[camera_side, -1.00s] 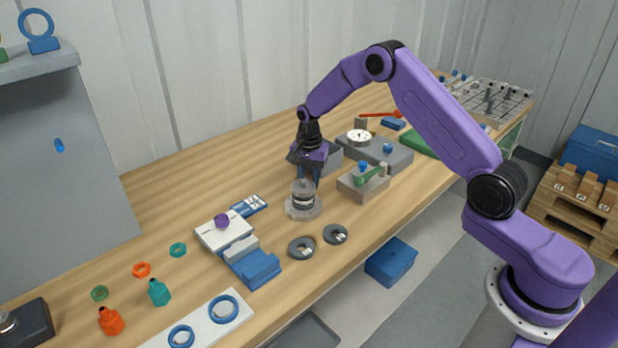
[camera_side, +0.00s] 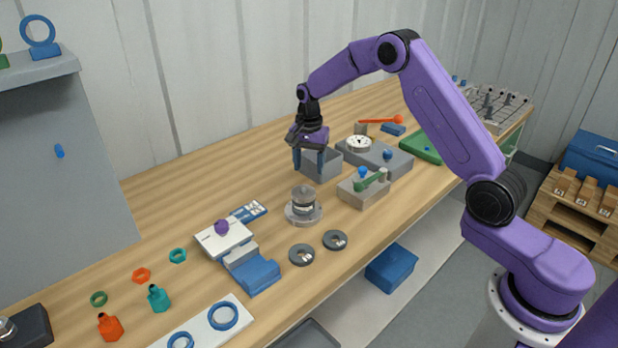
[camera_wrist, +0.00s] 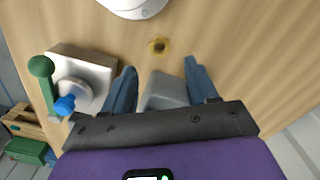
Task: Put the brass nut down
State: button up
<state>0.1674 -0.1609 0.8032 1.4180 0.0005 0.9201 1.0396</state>
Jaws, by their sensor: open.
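The brass nut (camera_wrist: 159,46) lies flat on the wooden table in the wrist view, between the round vessel (camera_wrist: 135,6) and my fingertips. I cannot make out the nut in the side view. My gripper (camera_side: 309,174) is open and empty, above the table behind the clear and metal vessel (camera_side: 303,207). In the wrist view my gripper (camera_wrist: 160,70) shows its two blue fingers spread apart. The nut is beyond the fingertips and touches neither finger.
A grey open box (camera_side: 322,162) stands close beside my fingers. A block with a green-handled clamp (camera_side: 363,190) is to the right. A dial gauge (camera_side: 358,143) sits on a grey plate behind it. Two grey rings (camera_side: 302,254) lie in front of the vessel. Bare table lies left of my gripper.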

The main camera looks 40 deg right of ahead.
notch_tip(320, 180, up, 5)
jog(key=s+a+r+n, duration=0.3)
jog(key=s+a+n, duration=0.3)
jog(key=s, duration=0.3)
jog(key=s+a+r+n, duration=0.4)
jog(key=s+a+n, duration=0.25)
jog(key=s, duration=0.35)
jog(key=s+d+n, duration=0.2)
jog(key=s+n, duration=0.4)
jog(key=s, duration=0.6)
jog(key=s+d+f+n, duration=0.1)
jog(key=s+d+n, duration=0.1)
jog(key=s+n, duration=0.4)
jog(key=s, duration=0.5)
jog(key=shift+s+d+f, duration=0.15)
jog(key=shift+s+d, duration=0.2)
